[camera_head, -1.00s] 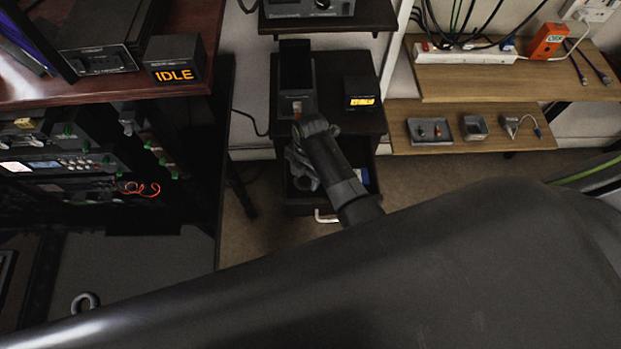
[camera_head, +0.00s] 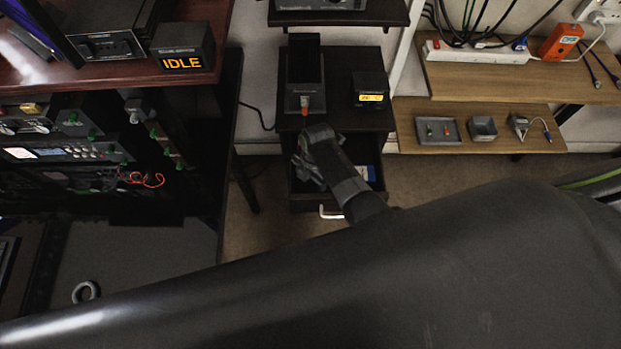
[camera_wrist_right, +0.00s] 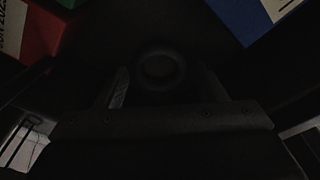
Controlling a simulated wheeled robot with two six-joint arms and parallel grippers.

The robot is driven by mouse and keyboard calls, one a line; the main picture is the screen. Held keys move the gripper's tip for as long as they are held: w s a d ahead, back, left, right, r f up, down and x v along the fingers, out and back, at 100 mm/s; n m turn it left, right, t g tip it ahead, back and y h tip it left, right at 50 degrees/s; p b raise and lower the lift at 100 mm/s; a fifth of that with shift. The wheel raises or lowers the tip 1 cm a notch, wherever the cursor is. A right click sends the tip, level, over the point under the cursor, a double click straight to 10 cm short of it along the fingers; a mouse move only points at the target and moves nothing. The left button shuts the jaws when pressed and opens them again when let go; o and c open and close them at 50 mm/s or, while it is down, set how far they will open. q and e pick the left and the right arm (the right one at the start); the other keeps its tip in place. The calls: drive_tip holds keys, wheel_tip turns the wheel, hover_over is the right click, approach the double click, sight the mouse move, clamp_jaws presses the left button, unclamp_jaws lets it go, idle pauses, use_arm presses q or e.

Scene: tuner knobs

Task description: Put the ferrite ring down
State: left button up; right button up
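My right gripper (camera_head: 308,172) reaches down into the open drawer of the dark cabinet (camera_head: 357,120) in the head view. In the right wrist view a dark ring (camera_wrist_right: 160,68), apparently the ferrite ring, shows between the two fingers of the same gripper (camera_wrist_right: 165,82). The fingers look spread, with a dark gap on each side of the ring. Shadow hides whether the ring touches the drawer floor. The ring cannot be made out in the drawer in the head view. My left gripper is not in view.
The drawer also holds a blue item (camera_wrist_right: 250,15) and a red item (camera_wrist_right: 42,28). The drawer front has a pale handle (camera_head: 331,212). At right a wooden shelf (camera_head: 480,147) bears small trays. A grey ring-shaped object (camera_head: 85,292) lies at lower left.

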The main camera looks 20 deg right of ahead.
drive_tip(key=shift+r, duration=0.55)
wheel_tip(320, 180, up, 11)
drive_tip(key=d+p, duration=0.1)
drive_tip(key=shift+w+p, duration=0.35)
drive_tip(key=shift+d, duration=0.15)
